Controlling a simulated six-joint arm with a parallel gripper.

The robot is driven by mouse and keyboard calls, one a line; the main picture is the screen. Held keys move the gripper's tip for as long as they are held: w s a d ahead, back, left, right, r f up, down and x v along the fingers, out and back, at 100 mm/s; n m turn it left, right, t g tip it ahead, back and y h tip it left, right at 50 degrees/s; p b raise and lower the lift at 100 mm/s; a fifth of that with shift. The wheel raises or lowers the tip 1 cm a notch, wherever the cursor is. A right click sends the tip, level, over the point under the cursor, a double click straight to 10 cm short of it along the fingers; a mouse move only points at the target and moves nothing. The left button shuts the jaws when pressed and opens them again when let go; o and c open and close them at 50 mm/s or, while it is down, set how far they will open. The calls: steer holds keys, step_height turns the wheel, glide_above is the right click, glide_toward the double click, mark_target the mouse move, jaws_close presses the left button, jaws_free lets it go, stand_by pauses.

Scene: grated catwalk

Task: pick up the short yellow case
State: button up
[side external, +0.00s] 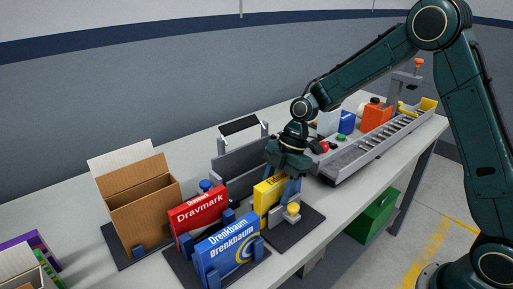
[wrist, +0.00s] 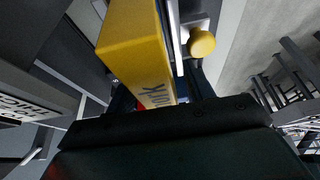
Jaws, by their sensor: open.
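The short yellow case (side external: 266,194) stands upright on a dark base on the bench, to the right of the blue Drenkbaum box. It fills the upper middle of the wrist view (wrist: 135,45), with dark lettering on its side. My gripper (side external: 284,184) is low over the case from above, its jaws open. A blue-grey finger shows at the right side of the case in the side view. The other finger is mostly hidden, so I cannot tell whether either touches the case.
A red Dravmark box (side external: 198,214) and blue Drenkbaum box (side external: 232,250) stand close to the left. A yellow-knobbed fixture (side external: 292,212) is just right of the case. A cardboard box (side external: 143,212) is further left; a grey conveyor (side external: 375,145) lies behind right.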

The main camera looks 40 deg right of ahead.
stand_by(0.3)
jaws_close()
steer(key=shift+r, duration=0.1)
step_height(320, 180, up, 20)
stand_by(0.9)
steer(key=shift+r, duration=0.1)
stand_by(0.5)
